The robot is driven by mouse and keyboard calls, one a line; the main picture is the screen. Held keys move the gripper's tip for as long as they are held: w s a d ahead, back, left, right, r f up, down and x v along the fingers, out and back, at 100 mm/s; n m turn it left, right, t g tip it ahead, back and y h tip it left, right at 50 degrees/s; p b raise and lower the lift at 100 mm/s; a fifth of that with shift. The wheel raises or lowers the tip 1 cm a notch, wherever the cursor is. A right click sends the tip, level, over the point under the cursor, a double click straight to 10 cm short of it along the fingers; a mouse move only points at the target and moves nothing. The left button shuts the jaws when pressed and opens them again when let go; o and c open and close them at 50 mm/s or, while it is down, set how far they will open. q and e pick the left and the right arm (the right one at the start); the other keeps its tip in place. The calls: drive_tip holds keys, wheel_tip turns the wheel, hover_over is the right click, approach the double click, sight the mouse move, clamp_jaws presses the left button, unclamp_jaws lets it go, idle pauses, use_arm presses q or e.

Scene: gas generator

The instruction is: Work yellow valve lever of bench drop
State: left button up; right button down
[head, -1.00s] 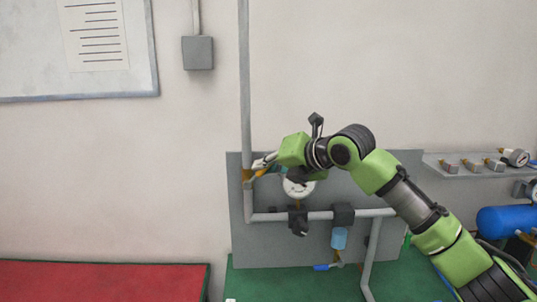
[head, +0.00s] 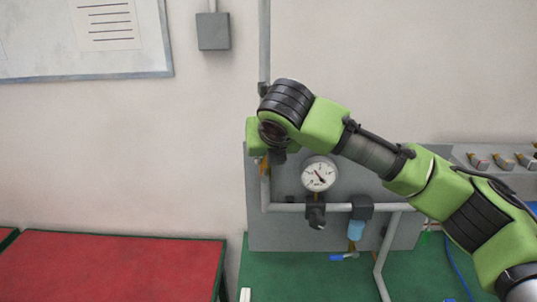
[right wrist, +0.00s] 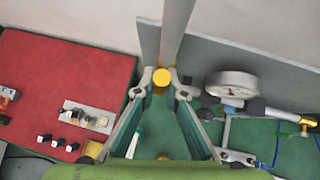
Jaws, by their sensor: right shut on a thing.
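The yellow valve lever (right wrist: 161,77) shows as a round yellow end in the right wrist view, beside the vertical grey pipe (right wrist: 176,30). My right gripper (right wrist: 164,84) has its two fingertips on either side of it and is shut on it. In the head view a small yellow-orange part (head: 264,166) shows on the pipe just below my right wrist. My wrist and green arm hide the valve's upper part and most of the gripper there. My left gripper is in neither view.
A round pressure gauge (head: 319,174) stands close right of the valve, above a horizontal pipe with a black regulator (head: 316,212) and a blue bowl (head: 356,230). The grey back panel (head: 280,236) is close behind. A red bench top (head: 110,265) lies left.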

idle(0.4)
drive_tip(key=c, duration=2)
unclamp_jaws()
drive_tip(key=shift+a, duration=0.1)
drive_tip(key=shift+c, duration=0.2)
drive_tip(key=v, duration=1.2)
drive_tip(key=shift+a, duration=0.1)
